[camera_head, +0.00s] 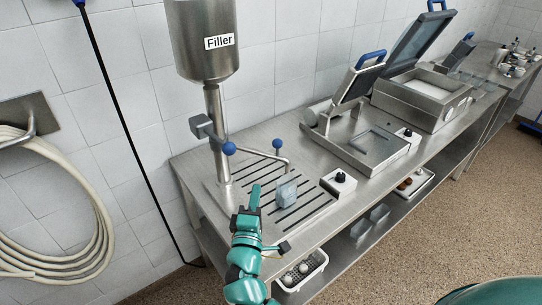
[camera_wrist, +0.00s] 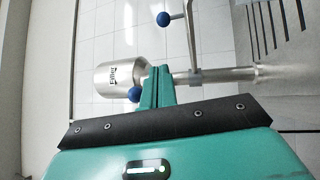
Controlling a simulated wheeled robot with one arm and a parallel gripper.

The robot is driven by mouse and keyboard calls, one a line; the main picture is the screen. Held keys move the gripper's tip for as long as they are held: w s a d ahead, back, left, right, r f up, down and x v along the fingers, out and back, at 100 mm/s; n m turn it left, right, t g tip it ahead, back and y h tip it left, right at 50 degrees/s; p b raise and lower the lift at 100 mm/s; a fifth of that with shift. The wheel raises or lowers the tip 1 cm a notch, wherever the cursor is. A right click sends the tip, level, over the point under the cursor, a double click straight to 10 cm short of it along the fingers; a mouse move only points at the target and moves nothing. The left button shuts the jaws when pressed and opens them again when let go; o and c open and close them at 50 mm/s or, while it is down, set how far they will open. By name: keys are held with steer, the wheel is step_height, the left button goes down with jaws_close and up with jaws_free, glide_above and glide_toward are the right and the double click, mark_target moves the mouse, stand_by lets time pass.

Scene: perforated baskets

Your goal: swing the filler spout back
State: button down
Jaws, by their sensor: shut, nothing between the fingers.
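The filler (camera_head: 209,40) is a steel hopper on a post at the left end of the bench. Its spout (camera_head: 263,155) reaches out to the right from the post and carries a blue ball knob (camera_head: 277,143). A second blue knob (camera_head: 229,148) sits by the post clamp. A translucent pale-blue container (camera_head: 286,192) stands on the slotted drip tray (camera_head: 252,205) near the spout's end. My gripper (camera_head: 255,190) is shut and empty over the tray, left of the container. The wrist view shows the closed fingers (camera_wrist: 160,80), the hopper (camera_wrist: 122,78) and the spout knob (camera_wrist: 163,19).
A control box with a black knob (camera_head: 339,182) stands right of the tray. A hinged press (camera_head: 358,80) and an open-lidded machine (camera_head: 425,95) stand further along the bench. A lower shelf holds a white basket (camera_head: 303,270). A hose (camera_head: 60,215) hangs left.

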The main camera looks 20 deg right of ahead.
steer(key=shift+s+d+f+m+g+h, duration=0.1)
steer(key=shift+d+f+m+g+h, duration=0.1)
steer(key=shift+d+g+h, duration=0.25)
steer(key=shift+s+d+f+m+g+h, duration=0.15)
steer(key=shift+d+f+m+h, duration=0.1)
steer(key=shift+d, duration=0.35)
steer(key=shift+w+r, duration=0.1)
steer(key=p, duration=0.6)
glide_toward(277, 147)
steer(key=x, duration=0.5)
steer(key=shift+w+d+r, duration=0.1)
steer(key=shift+w+d, duration=0.05)
steer(key=shift+w, duration=0.1)
steer(key=shift+w+d+p, duration=0.3)
steer(key=shift+w+p, duration=0.1)
steer(key=shift+w, duration=0.15)
steer(key=shift+w+d, duration=0.1)
